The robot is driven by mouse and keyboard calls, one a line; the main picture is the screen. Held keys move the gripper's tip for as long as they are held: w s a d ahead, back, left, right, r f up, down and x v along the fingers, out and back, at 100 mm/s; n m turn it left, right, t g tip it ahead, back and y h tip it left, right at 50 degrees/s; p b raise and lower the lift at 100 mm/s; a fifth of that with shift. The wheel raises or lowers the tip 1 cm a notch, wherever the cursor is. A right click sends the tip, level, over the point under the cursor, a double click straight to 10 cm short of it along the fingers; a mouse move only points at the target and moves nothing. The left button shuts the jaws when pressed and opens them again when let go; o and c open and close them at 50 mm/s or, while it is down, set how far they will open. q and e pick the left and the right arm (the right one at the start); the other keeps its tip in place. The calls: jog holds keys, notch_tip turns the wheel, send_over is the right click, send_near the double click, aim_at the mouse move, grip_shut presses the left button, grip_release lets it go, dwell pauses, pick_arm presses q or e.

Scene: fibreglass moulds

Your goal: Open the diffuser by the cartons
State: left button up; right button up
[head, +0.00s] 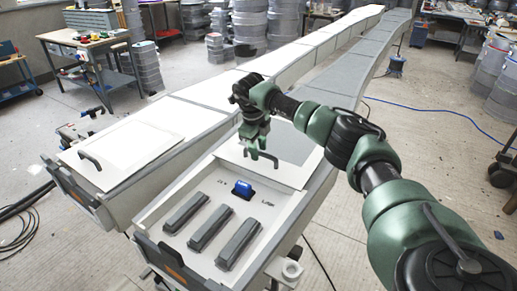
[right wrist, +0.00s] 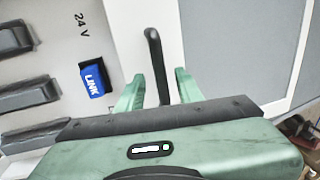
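Two long white units run side by side away from me. The near right one has a pale flat panel (head: 282,158), which I take for the diffuser; it lies flat beyond an open bay. My right gripper (head: 259,146) is over this panel's dark bar handle. In the right wrist view the handle (right wrist: 155,60) lies between the two green fingers (right wrist: 157,92), which are apart with gaps on both sides. The left unit has a similar flat white panel (head: 124,147) with a dark arched handle (head: 90,160). No cartons can be made out. My left gripper is not in view.
The bay holds a blue LINK connector (head: 243,189), also in the right wrist view (right wrist: 93,80), and three dark grey bars (head: 211,226). A cluttered workbench (head: 85,38) and grey stacks (head: 146,66) stand at the back left. A blue cable (head: 450,115) crosses the floor at right.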

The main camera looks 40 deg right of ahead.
jog(key=shift+r, duration=0.1)
notch_tip(320, 180, up, 8)
jog(key=a+b, duration=0.1)
jog(key=b, duration=0.1)
jog(key=shift+s+a+f, duration=0.25)
dwell(0.3)
